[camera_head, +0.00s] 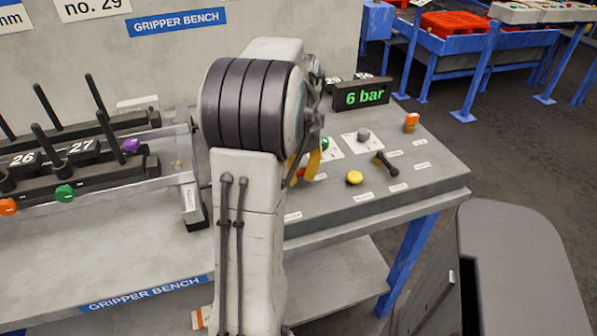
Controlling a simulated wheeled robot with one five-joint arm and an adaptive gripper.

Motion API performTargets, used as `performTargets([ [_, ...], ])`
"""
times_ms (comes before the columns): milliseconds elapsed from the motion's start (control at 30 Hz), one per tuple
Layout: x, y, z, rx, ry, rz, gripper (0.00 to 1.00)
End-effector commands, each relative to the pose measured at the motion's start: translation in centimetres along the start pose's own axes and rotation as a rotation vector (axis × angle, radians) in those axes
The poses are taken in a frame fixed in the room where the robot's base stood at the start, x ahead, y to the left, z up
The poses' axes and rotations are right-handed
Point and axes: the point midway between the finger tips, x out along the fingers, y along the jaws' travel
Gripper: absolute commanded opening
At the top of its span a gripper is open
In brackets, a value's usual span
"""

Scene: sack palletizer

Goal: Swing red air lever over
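My arm stands in the middle of the view and hides part of the bench's control panel (430,172). A small red part (301,172) shows just right of my arm, low on the panel; it may be the red air lever, but most of it is hidden. My gripper (308,160) is mostly hidden behind my arm, and only dark links and yellow pieces show close to the red part. I cannot tell whether it touches the red part or whether its fingers are open. A display (364,95) behind the panel reads "6 bar".
The panel also carries a yellow button (354,178), a black lever (387,164), a grey knob (363,135) and an orange switch (411,121). A rack (165,170) with upright black rods and coloured knobs stands at left.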

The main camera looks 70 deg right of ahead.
Motion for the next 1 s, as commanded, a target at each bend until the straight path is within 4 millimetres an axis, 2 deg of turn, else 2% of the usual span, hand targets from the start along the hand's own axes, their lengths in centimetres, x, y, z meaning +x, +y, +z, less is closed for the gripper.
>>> performTargets([
  [1000,0.31,0.37,0.18,0.088,-0.002,0.003,0.00],
])
